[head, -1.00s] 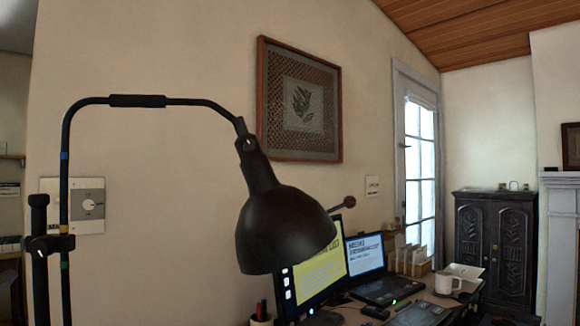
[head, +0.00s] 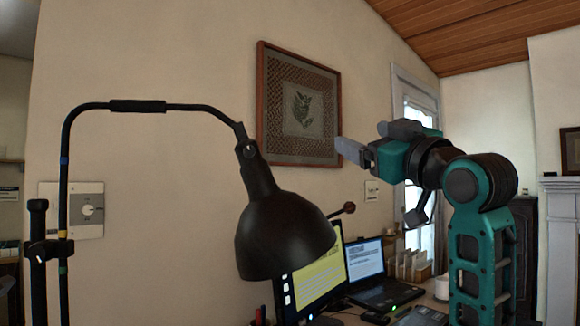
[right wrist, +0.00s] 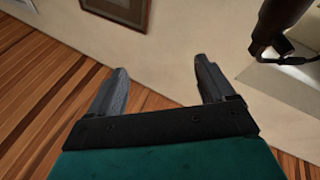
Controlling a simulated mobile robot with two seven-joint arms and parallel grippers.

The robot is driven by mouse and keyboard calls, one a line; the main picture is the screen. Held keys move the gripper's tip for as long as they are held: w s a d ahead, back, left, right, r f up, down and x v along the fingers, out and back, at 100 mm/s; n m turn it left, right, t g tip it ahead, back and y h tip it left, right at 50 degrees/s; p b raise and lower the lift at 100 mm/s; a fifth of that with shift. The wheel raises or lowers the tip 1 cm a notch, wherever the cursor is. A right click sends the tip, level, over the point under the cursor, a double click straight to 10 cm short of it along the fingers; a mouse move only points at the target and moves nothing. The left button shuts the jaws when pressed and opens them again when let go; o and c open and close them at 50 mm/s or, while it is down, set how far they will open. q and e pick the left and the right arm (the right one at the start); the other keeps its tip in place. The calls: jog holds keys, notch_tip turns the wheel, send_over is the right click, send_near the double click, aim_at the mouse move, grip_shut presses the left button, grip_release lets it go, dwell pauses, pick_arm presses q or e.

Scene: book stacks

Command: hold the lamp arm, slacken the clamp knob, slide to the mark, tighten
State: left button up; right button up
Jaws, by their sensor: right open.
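The black lamp has a bent tube arm with a thick sleeve (head: 137,106) along its top and a dark shade (head: 284,238) hanging at its right end. The tube's upright stands at the left, held by a black clamp (head: 50,247) beside a dark post (head: 38,285). A small knob shows on the clamp. My left gripper is out of view.
A framed picture (head: 299,103) hangs behind the lamp. A monitor (head: 317,280) and laptop (head: 364,258) stand on the desk below. A white wall plate (head: 91,210) is near the upright. Open air lies between my right gripper and the lamp arm.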

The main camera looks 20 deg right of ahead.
jog(key=s+a+r+n+y, duration=0.55)
jog(key=s+a+r, duration=0.2)
jog(key=a, duration=0.25)
jog(key=m+g+h, duration=0.4)
jog(key=m+h, duration=0.1)
send_near(260, 167)
jog(key=shift+y, duration=0.35)
jog(key=w, duration=1.2)
jog(key=shift+w+a+r, duration=0.1)
jog(key=shift+w+a, duration=0.25)
